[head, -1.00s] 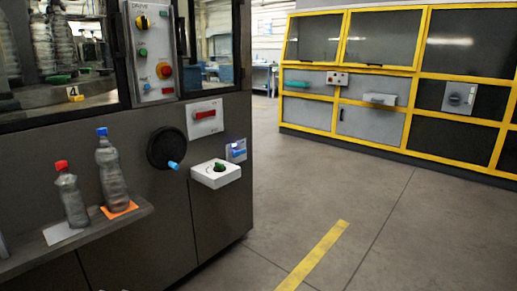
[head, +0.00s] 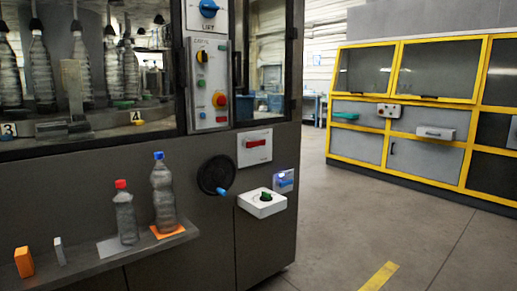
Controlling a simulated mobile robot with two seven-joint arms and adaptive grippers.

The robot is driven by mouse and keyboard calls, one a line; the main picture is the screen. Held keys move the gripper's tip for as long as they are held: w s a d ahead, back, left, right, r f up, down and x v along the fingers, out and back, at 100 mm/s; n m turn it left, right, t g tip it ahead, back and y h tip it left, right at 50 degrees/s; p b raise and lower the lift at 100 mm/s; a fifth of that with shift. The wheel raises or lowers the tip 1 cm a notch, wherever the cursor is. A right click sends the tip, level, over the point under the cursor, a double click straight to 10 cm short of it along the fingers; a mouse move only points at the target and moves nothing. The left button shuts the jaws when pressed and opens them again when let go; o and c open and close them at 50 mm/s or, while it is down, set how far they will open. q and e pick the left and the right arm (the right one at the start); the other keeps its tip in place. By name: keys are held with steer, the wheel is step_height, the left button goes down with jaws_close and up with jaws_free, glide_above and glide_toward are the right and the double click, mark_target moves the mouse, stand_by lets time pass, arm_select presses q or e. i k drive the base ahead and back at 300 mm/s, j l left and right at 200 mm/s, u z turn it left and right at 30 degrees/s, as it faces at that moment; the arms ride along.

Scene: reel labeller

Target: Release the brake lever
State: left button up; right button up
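Several controls are on the dark machine front, and I cannot read which one is marked as the brake. A green knob (head: 266,196) stands on a white box (head: 262,206) that juts out. A black handwheel (head: 216,175) with a blue grip is to the left. Neither of my grippers is in view.
A drive panel (head: 222,108) with knobs and a red button is above, with a blue lift knob (head: 208,9) over it. Two bottles, an orange block (head: 24,262) and a grey piece stand on the shelf (head: 110,262). Open floor (head: 345,235) lies right, before yellow-framed cabinets (head: 430,140).

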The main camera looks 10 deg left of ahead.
mark_target(247, 143)
steer(key=i+l, duration=0.2)
steer(key=i, duration=0.35)
steer(key=i+l, duration=0.25)
steer(key=i, duration=0.25)
steer(key=i+l, duration=0.2)
steer(key=i, duration=0.35)
steer(key=i+l, duration=0.2)
steer(key=i, duration=0.35)
